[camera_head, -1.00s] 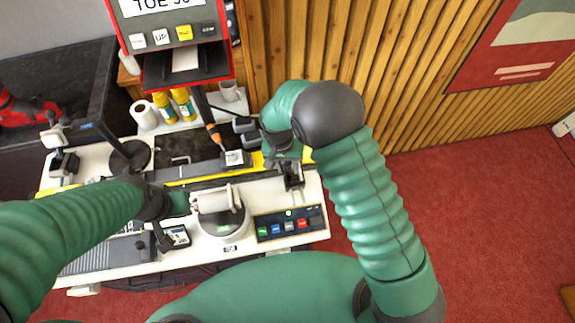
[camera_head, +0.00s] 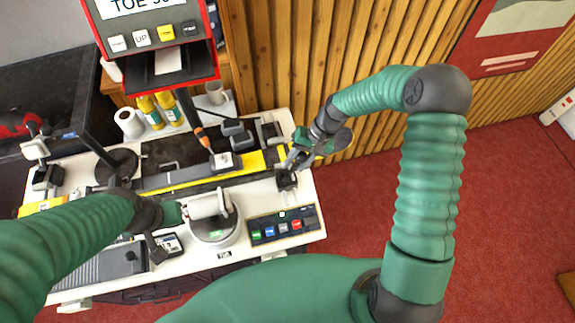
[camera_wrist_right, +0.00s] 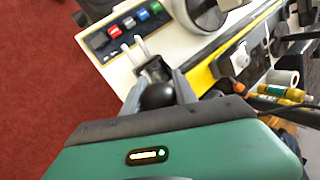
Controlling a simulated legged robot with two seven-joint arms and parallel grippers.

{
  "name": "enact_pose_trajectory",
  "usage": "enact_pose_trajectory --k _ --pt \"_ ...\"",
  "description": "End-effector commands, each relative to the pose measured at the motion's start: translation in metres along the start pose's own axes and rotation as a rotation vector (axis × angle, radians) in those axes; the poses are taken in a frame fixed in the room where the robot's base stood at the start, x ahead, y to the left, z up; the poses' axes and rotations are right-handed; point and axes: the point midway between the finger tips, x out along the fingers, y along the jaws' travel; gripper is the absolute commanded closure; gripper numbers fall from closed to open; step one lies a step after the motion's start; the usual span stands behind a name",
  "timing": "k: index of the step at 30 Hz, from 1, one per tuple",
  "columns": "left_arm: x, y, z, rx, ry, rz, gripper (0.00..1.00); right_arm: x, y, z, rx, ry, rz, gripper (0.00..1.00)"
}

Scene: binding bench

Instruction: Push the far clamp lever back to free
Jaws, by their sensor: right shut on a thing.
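My right gripper (camera_head: 290,162) is at the right end of the white bench, over a small black clamp-like part (camera_head: 287,181). In the right wrist view its two grey fingers (camera_wrist_right: 158,92) are shut on a dark rounded knob (camera_wrist_right: 157,96), which looks like a clamp lever's end. The fingers hide part of it, and I cannot tell how far the lever is tilted. My left gripper (camera_head: 172,213) is beside the white roller (camera_head: 209,204) on its round base; its fingers do not show clearly. Another clamp-like part with a white top (camera_head: 35,149) stands at the bench's left end.
An orange-tipped handle (camera_head: 203,139) rises over the yellow-edged bar (camera_head: 250,161) behind my grippers. A button panel (camera_head: 283,228) lies at the front right. A red-framed display (camera_head: 155,45), yellow bottles (camera_head: 151,111) and a white roll (camera_head: 129,123) stand at the back.

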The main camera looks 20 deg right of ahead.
Motion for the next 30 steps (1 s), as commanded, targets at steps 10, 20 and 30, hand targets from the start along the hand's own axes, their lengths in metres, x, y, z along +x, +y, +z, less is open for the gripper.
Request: enact_pose_trajectory --k 10,20,30 --pt "0.038 0.000 0.009 0.000 0.000 0.000 1.00 0.005 0.035 -0.016 -0.008 -0.085 -0.303 1.00" --pt "0.066 0.000 0.015 0.000 0.000 0.000 1.00 0.009 0.052 -0.022 -0.018 -0.149 -0.504 1.00" --pt "0.067 0.000 0.016 0.000 0.000 0.000 1.00 0.007 0.053 -0.020 -0.022 -0.172 -0.542 0.75"
